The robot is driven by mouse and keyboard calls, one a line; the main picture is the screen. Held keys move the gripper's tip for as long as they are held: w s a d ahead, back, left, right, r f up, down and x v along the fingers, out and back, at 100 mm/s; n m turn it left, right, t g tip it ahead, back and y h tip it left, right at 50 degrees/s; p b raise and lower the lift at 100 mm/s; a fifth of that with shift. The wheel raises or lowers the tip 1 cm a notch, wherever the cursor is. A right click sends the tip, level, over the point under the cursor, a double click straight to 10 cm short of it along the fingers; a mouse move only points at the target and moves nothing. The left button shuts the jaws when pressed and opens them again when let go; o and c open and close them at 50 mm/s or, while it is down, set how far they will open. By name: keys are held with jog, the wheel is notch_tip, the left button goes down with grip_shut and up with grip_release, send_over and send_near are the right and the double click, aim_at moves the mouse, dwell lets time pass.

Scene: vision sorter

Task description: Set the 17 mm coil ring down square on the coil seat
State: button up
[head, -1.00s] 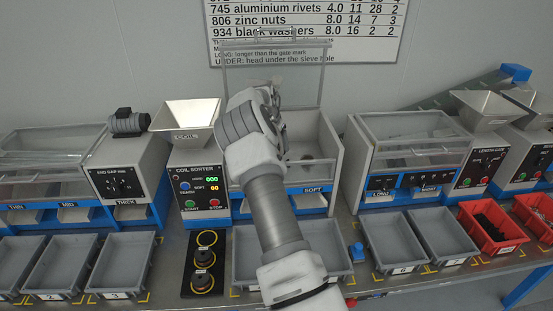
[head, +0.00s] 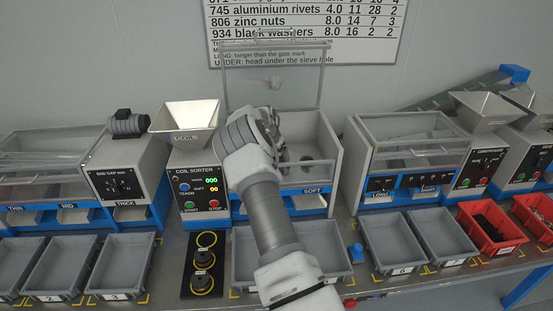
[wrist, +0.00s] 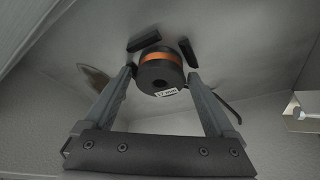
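The 17 mm coil ring (wrist: 158,75), a dark ring with an orange band and a white label, is between the fingertips of my gripper (wrist: 161,72) in the wrist view. The fingers flank it closely on both sides, and the gripper looks shut on it. Two short dark bars (wrist: 144,38) lie on the pale metal surface just beyond the ring; I cannot tell whether they belong to the coil seat, nor whether the ring touches the surface. In the head view my wrist is inside the coil sorter's open bay (head: 322,150) and hides the ring and fingers.
The clear lid (head: 300,70) stands raised behind the bay. The coil sorter panel (head: 199,188) and hopper (head: 184,115) are to the left. A black holder (head: 190,262) in front carries two dark coils and one empty yellow-ringed place. Grey bins (head: 335,262) line the bench front.

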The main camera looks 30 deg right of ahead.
jog(key=shift+o, duration=0.3)
jog(key=shift+r, duration=0.35)
jog(key=s+a+r+y, duration=0.1)
jog(key=s+a+r, duration=0.25)
jog(key=r, duration=0.35)
jog(key=s+a+r+n, duration=0.1)
jog(key=s+a+r, duration=0.1)
jog(key=a+r, duration=0.3)
jog(key=s+a+r+y, duration=0.1)
jog(key=s+a+r, duration=0.15)
jog(key=r, duration=0.55)
jog(key=s+a+r+n+t+y, duration=0.1)
jog(key=s+a+r+n, duration=0.1)
jog(key=s+a+r, duration=0.3)
jog(key=s+a+r+n+t+y, duration=0.1)
jog(key=s+a+r+n, duration=0.15)
jog(key=s+a, duration=0.35)
jog(key=s+a+n, duration=0.3)
jog(key=s+a, duration=0.2)
jog(key=s, duration=0.6)
jog(key=s+a+f+n+t, duration=0.1)
jog(key=s+a+n, duration=0.2)
jog(key=s, duration=0.9)
jog(key=shift+a+f, duration=0.3)
jog(key=shift+a, duration=0.8)
